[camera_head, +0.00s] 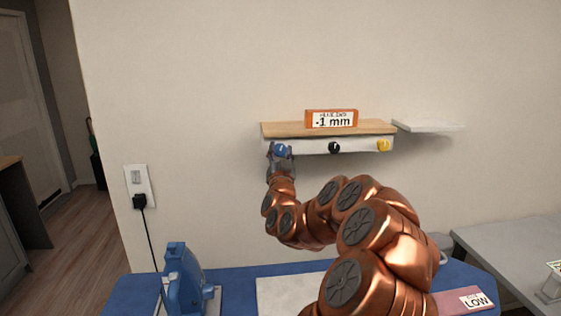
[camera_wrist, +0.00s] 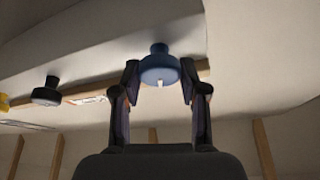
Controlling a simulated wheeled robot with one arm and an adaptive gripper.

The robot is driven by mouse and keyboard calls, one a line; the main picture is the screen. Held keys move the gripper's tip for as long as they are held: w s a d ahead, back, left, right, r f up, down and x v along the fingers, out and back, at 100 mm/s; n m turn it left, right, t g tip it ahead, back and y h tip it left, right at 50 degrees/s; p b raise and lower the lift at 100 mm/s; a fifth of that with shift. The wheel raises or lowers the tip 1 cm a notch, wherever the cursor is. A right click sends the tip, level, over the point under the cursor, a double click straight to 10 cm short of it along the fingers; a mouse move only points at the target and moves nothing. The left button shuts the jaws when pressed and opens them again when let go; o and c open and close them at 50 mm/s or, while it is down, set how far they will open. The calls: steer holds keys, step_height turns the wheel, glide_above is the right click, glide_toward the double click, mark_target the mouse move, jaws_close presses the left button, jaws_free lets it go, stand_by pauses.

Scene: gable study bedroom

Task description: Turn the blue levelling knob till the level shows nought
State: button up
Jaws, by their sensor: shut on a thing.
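The blue levelling knob (camera_head: 281,150) is at the left end of the front of a wall shelf (camera_head: 277,130). My gripper (camera_head: 280,154) reaches up to it from below and is shut on it. In the wrist view the knob (camera_wrist: 159,68) sits between the two fingers of my gripper (camera_wrist: 160,80), with a small pale mark on its lower front edge. The orange level (camera_head: 331,119) stands on the shelf top and appears to read -1 mm. The small line above that reading is too blurred to read surely.
A black knob (camera_head: 334,147) and a yellow knob (camera_head: 383,145) are to the right on the same shelf front. A small white shelf (camera_head: 430,126) adjoins at right. Below are a blue-topped table (camera_head: 235,277), a blue device (camera_head: 183,280) and a card marked LOW (camera_head: 474,301).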

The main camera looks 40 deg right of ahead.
steer(key=m+g+b, duration=0.1)
steer(key=m+b, duration=0.1)
steer(key=m, duration=0.2)
steer(key=shift+g+h, duration=0.4)
steer(key=shift+m+g, duration=0.6)
steer(key=shift+m, duration=0.4)
steer(key=shift+r+b, duration=0.1)
steer(key=shift+b, duration=0.2)
steer(key=o, duration=1.1)
steer(key=v, duration=0.7)
steer(key=shift+a+f, duration=0.2)
steer(key=shift+f, duration=0.05)
steer(key=shift+s+d, duration=0.1)
steer(key=shift+s, duration=0.1)
